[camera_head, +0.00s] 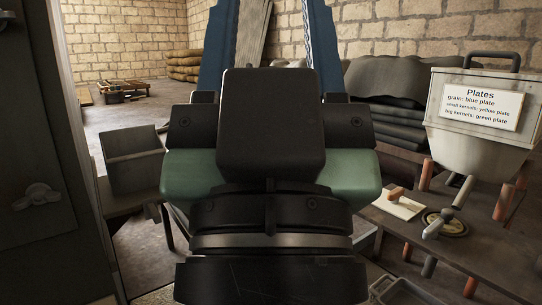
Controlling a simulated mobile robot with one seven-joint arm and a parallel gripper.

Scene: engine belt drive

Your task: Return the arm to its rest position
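My gripper (272,30) fills the middle of the view, seen from behind. Its green and black body leads up to two blue, step-edged fingers that stand well apart. The fingertips are cut off by the top edge. No held thing can be made out. The black wrist with a pale ring is at the bottom centre.
A workbench (455,252) with a hopper (477,118) labelled "Plates" stands close on the right. A grey box (134,158) is on the left, and a dark panel (30,150) fills the left edge. Open floor (130,112) shows at the back left, before stacked sacks (184,66).

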